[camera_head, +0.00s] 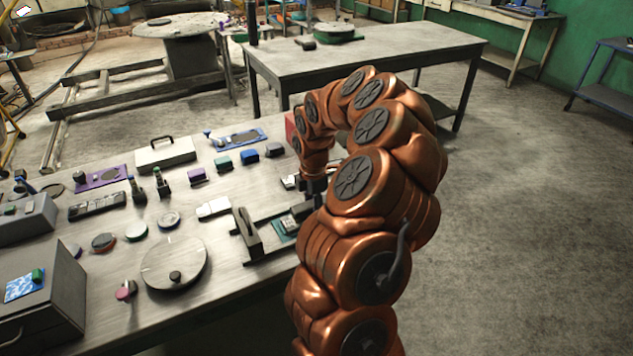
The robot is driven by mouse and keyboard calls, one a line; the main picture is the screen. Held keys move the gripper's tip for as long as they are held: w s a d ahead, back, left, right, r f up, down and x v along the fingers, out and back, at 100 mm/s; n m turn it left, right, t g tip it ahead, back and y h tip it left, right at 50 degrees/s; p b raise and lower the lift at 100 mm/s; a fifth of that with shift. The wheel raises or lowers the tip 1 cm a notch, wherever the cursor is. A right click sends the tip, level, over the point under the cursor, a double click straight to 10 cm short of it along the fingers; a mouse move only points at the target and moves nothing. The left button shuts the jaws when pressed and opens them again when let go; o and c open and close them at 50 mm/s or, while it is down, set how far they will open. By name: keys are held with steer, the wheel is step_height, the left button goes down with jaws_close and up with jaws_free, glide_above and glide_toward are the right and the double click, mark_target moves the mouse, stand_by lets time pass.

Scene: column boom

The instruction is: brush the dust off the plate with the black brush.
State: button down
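My gripper (313,187) points down over the right part of the near workbench. It is small, dark and partly covered by my copper arm, so its fingers cannot be made out. Several flat pieces could be the plate: a blue one (253,133) with a dark round patch, a purple one (88,183) with a dull patch, and a small green one (280,227) close to my gripper. I cannot tell which carries the dust. No black brush can be picked out for sure; two small dark upright items (162,187) (137,191) stand left of the middle.
A round grey disc (190,268) with a knob lies at the front of the workbench (215,290). A dark upright bracket (247,233) stands left of my gripper. A white case (166,155), several small coloured blocks and grey boxes (52,310) crowd the bench. Floor is free at right.

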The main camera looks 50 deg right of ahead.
steer(key=shift+s+d, duration=0.2)
steer(key=shift+d, duration=0.1)
steer(key=shift+a+f+b, duration=0.1)
steer(key=shift+a+b, duration=0.1)
steer(key=shift+b, duration=0.1)
steer(key=shift+w+a+b, duration=0.15)
steer(key=shift+w+a, duration=0.1)
steer(key=shift+a, duration=0.2)
steer(key=shift+w+a+b, duration=0.15)
steer(key=shift+w+a, duration=0.05)
steer(key=shift+a, duration=0.25)
steer(key=shift+w+a+r, duration=0.1)
steer(key=shift+a+r, duration=0.1)
steer(key=shift+a, duration=0.15)
steer(key=shift+d+r+p, duration=0.1)
steer(key=shift+r+p, duration=1.35)
steer(key=shift+r, duration=2.6)
